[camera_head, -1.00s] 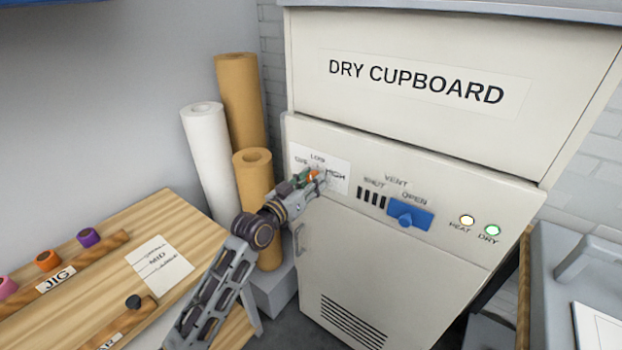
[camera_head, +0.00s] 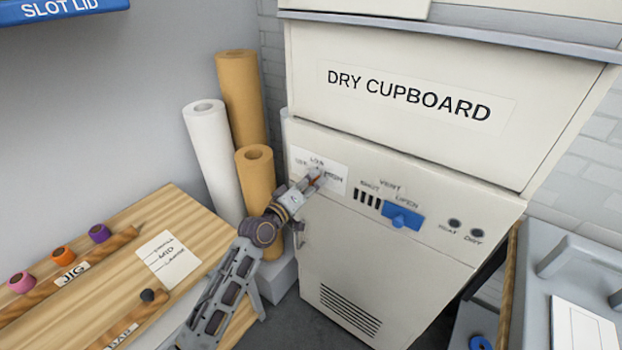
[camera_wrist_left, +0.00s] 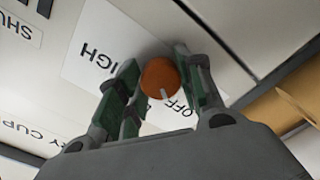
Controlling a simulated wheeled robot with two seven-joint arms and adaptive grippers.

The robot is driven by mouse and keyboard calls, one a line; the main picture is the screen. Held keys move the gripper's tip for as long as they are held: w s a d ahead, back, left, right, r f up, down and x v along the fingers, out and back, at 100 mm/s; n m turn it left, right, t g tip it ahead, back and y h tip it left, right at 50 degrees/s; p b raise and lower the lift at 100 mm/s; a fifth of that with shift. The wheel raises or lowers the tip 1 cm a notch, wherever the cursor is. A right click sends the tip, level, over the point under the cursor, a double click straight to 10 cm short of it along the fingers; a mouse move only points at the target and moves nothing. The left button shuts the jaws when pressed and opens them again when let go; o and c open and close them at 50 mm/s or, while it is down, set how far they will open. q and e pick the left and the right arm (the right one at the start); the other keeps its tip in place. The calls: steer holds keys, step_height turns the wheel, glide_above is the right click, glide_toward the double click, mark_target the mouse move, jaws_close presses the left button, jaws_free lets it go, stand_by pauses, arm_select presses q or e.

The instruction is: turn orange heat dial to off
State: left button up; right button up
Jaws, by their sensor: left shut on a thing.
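The orange heat dial (camera_wrist_left: 159,76) sits on a white label on the cupboard's front panel. My left gripper (camera_wrist_left: 155,85) has its green-padded fingers on either side of the dial and is shut on it. The dial's white pointer mark points toward the word OFF in the left wrist view, where the label appears upside down. In the head view, my left gripper (camera_head: 314,180) reaches the panel from the lower left and covers most of the dial.
The dry cupboard (camera_head: 420,62) has a blue vent slider (camera_head: 403,216) near OPEN and dark HEAT (camera_head: 454,223) and DRY (camera_head: 477,233) lamps. Paper rolls (camera_head: 240,100) stand left of it. A wooden bench (camera_head: 120,235) with a jig rail is at the lower left.

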arm_select(q)
steer(key=shift+n, duration=0.6)
steer(key=o, duration=1)
steer(key=v, duration=1.2)
stand_by(0.8)
